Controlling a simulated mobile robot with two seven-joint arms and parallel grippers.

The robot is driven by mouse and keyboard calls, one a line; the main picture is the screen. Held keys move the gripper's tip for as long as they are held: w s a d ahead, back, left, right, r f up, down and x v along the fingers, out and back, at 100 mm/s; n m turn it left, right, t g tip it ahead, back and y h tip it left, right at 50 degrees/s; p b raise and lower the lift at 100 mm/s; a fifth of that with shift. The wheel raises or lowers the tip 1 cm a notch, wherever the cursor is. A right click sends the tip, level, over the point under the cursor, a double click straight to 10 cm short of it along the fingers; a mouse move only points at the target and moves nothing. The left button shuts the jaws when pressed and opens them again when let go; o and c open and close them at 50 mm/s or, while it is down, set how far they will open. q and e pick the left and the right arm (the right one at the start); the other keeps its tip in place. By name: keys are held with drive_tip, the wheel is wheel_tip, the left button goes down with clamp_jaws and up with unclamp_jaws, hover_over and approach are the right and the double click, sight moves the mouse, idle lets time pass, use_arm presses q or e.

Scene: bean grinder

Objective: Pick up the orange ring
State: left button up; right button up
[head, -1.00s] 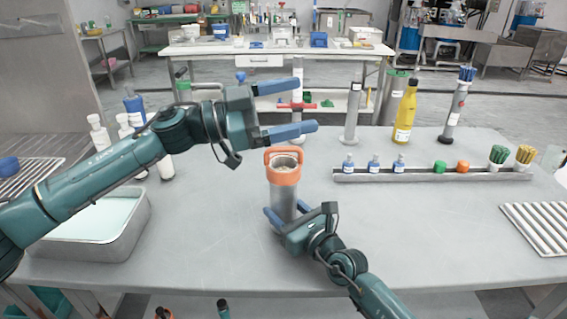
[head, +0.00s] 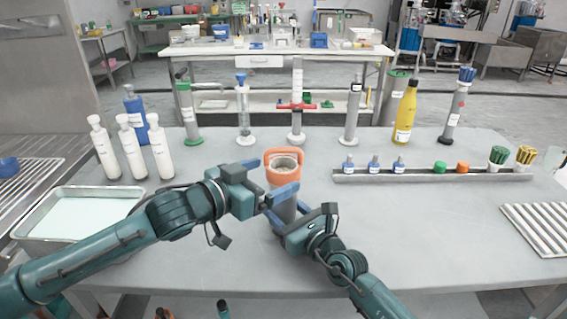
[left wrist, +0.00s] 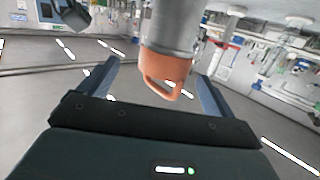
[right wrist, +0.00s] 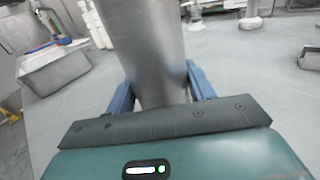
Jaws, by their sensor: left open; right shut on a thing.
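Brown contents show inside the ring. My left gripper (head: 281,190) is open, its blue fingers level with the ring in the head view. In the left wrist view the ring (left wrist: 167,78) lies between the spread fingers, nearer the right one, with gaps on both sides. My right gripper (head: 278,222) is shut on the grey cylinder low down. The right wrist view shows the cylinder (right wrist: 150,55) between its fingers.
A rail (head: 430,175) with small bottles and caps lies at the right. White bottles (head: 132,150) and a metal tray (head: 45,229) stand at the left. A yellow bottle (head: 406,113) and several tall cylinders stand at the back.

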sight(283, 165)
use_arm(q)
drive_tip(key=shift+w+r+x, duration=0.15)
drive_tip(key=shift+r+x, duration=0.05)
drive_tip(key=shift+x, duration=1.55)
drive_tip(key=shift+w+r+x, duration=0.1)
drive_tip(key=shift+r+x, duration=0.05)
drive_tip(key=shift+x, duration=1.6)
drive_tip(key=shift+a, duration=0.2)
drive_tip(key=shift+c, duration=0.3)
drive_tip(key=c, duration=1)
wheel_tip(283, 165, up, 10)
drive_tip(key=shift+r, duration=0.1)
use_arm(e)
drive_tip(key=o, duration=1.3)
drive_tip(key=shift+c, duration=0.2)
